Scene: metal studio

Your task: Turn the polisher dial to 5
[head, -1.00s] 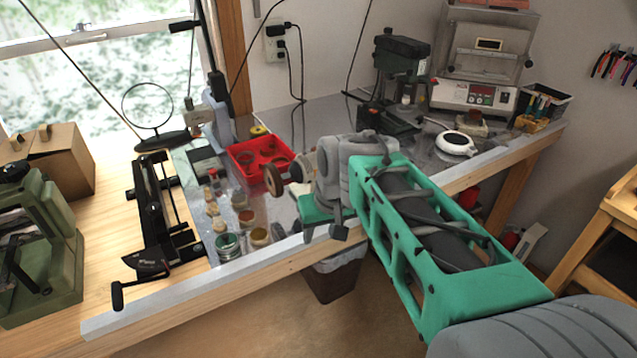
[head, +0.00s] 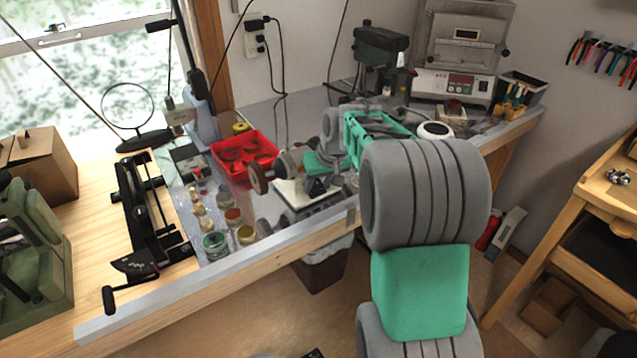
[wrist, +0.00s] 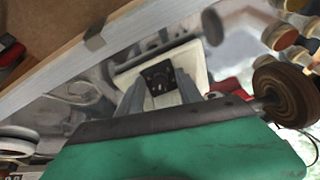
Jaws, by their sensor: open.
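The polisher shows in the head view as a cream-white base (head: 295,193) with a brown wheel (head: 258,178) on its left end. In the wrist view its pale housing (wrist: 190,58) and the brown wheel (wrist: 284,94) are close. A black square dial plate (wrist: 158,70) is on the housing's face. My gripper (wrist: 159,86) is open, and its two grey fingers point at the dial from either side in the picture. I cannot tell whether they touch it. The dial's numbers are too small to read. In the head view my arm hides part of the polisher.
A red tray (head: 243,158) and several small jars lie left of the polisher. A green drill press (head: 380,52) and a furnace (head: 462,60) stand behind. The bench's front edge (head: 270,258) runs below, with a bin (head: 322,265) under it.

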